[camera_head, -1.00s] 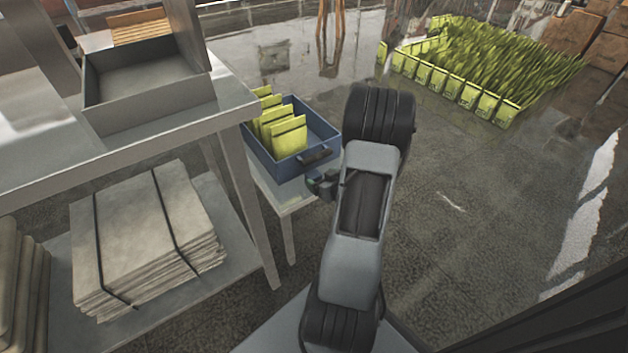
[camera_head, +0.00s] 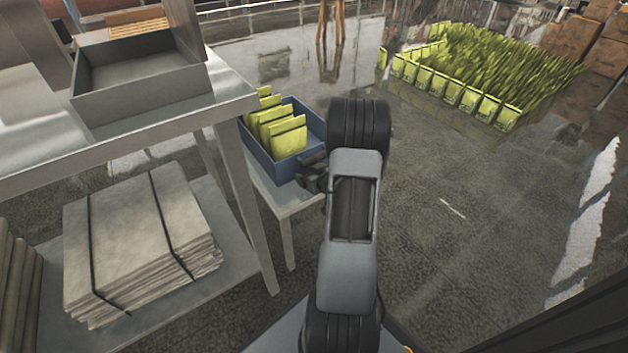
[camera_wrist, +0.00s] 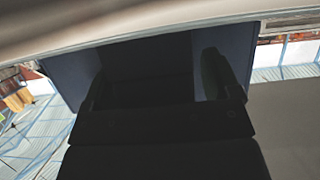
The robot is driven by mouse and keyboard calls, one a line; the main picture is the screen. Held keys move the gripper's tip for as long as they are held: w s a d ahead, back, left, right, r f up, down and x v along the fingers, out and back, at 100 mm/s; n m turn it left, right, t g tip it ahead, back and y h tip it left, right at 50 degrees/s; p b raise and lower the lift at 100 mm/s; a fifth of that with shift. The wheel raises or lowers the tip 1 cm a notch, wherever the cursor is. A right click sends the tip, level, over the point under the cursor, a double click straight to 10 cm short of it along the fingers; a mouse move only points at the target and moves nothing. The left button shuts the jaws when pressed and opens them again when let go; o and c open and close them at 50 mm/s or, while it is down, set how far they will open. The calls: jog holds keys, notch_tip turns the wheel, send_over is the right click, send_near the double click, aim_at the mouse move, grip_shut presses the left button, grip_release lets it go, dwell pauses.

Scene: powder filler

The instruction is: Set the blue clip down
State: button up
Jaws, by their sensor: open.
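I cannot make out a blue clip in either view. A blue bin (camera_head: 272,170) holding several yellow-green pouches (camera_head: 284,132) stands on a small light table beside the metal bench. My gripper (camera_head: 314,174) is at the bin's near right side, close to its dark handle; the arm partly hides the bin's right end. I cannot tell whether it touches the bin. In the wrist view my gripper (camera_wrist: 160,95) is dark, with its two fingers apart in front of the bin's dark blue wall (camera_wrist: 72,78). Nothing is clearly seen between the fingers.
The metal bench (camera_head: 232,92) at left carries a grey open tray (camera_head: 140,98). A strapped stack of flat sheets (camera_head: 135,240) lies on its lower shelf. Many yellow-green pouches (camera_head: 470,75) stand in rows on the floor at back right, near cardboard boxes (camera_head: 575,45). The right floor is clear.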

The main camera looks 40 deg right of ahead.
jog(key=shift+c, duration=0.4)
jog(key=c, duration=1)
